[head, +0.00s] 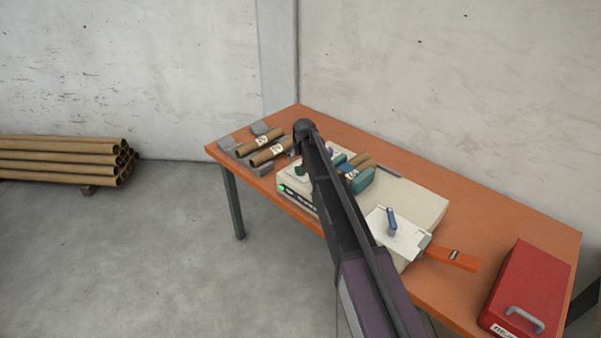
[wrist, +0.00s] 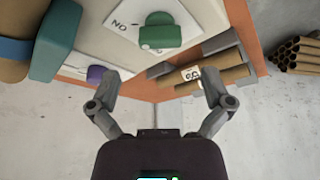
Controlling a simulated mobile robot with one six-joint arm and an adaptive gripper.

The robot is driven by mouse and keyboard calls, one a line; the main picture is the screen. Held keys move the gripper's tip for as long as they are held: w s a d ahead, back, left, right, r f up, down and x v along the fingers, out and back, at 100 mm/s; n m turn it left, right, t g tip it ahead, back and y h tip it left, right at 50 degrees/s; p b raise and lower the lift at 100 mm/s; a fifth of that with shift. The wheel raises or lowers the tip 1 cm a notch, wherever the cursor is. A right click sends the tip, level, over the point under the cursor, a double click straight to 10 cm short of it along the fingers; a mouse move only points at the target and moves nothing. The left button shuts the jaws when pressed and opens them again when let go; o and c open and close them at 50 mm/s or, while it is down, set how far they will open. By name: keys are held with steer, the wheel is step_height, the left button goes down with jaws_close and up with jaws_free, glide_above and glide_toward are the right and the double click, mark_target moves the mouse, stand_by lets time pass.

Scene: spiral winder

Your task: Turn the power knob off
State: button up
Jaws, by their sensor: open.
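The winder (head: 425,200) is a cream machine on the orange table. In the wrist view, a green knob (wrist: 160,32) sits on a white plate with upside-down lettering that seems to read "ON"; I take it as the power knob. A purple knob (wrist: 97,73) on another white plate lies lower left, partly behind a finger. My gripper (wrist: 158,82) is open and empty, its fingers spread wide, with the green knob beyond and above them in the picture, apart from both. In the head view my arm crosses the machine and hides much of it; the gripper is not clear there.
Cardboard tubes (head: 262,144) rest on grey holders at the table's far left end. A teal part (wrist: 62,42) stands left of the green knob. A red box (head: 527,285) and an orange handle (head: 453,258) are at right. More tubes (head: 65,160) are stacked on the floor.

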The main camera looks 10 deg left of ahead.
steer(key=shift+b+x, duration=2.45)
steer(key=shift+x, duration=0.5)
steer(key=c, duration=1.1)
